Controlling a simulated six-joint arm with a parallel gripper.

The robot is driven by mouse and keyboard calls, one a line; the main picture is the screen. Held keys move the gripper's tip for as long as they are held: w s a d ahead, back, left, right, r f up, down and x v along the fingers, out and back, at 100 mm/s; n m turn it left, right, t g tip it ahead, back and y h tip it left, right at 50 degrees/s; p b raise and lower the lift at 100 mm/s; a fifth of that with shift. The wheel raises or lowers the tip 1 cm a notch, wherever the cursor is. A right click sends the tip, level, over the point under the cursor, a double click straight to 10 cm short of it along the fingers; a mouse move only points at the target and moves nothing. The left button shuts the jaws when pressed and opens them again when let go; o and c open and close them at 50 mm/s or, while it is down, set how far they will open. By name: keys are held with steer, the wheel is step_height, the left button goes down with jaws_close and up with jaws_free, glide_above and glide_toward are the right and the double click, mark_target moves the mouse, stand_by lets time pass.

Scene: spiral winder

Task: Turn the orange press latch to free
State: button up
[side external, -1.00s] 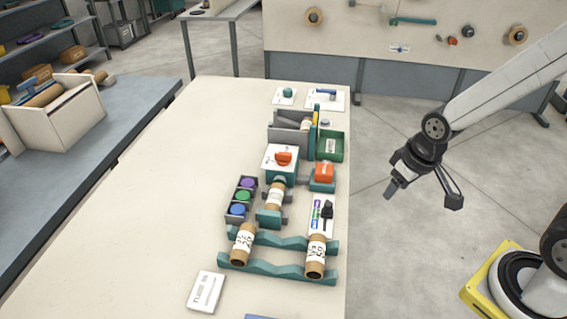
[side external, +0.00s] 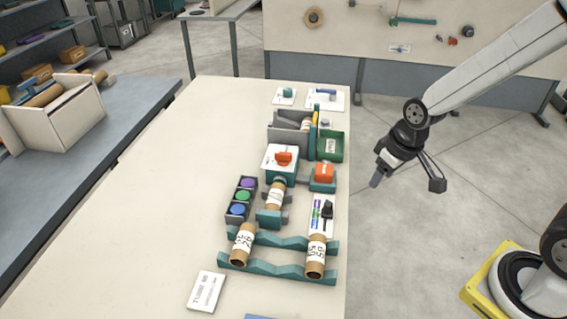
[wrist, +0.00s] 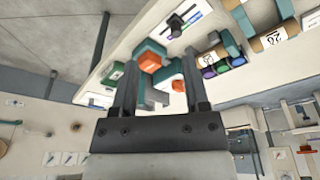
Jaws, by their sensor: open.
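An orange turn-knob (side external: 284,158) sits on the white face of a teal box in the middle of the bench. An orange block (side external: 324,171) stands on a teal base just right of it. I cannot tell for sure which of these is the press latch. In the wrist view an orange block (wrist: 150,63) shows between my fingers, with a second orange part (wrist: 178,86) beyond it. My gripper (side external: 407,184) is open and empty, off the bench's right edge and apart from both orange parts. It also shows in the wrist view (wrist: 158,78).
A cardboard tube (side external: 275,195) lies in front of the teal box. Two labelled tubes rest on teal cradles (side external: 283,271) nearer the camera. A rack with purple, green and blue discs (side external: 240,196) stands left. A green bin (side external: 331,146) is behind. The bench's left side is clear.

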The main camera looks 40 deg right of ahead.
steer(key=w+a+n+y, duration=0.1)
steer(key=w+n, duration=0.3)
steer(key=w, duration=1.1)
steer(key=n+y, duration=0.2)
steer(key=n, duration=0.2)
glide_toward(284, 153)
steer(key=shift+a+f+t, duration=0.2)
steer(key=shift+f+t, duration=0.1)
steer(key=shift+f, duration=0.7)
steer(key=shift+x, duration=3.85)
jaws_close()
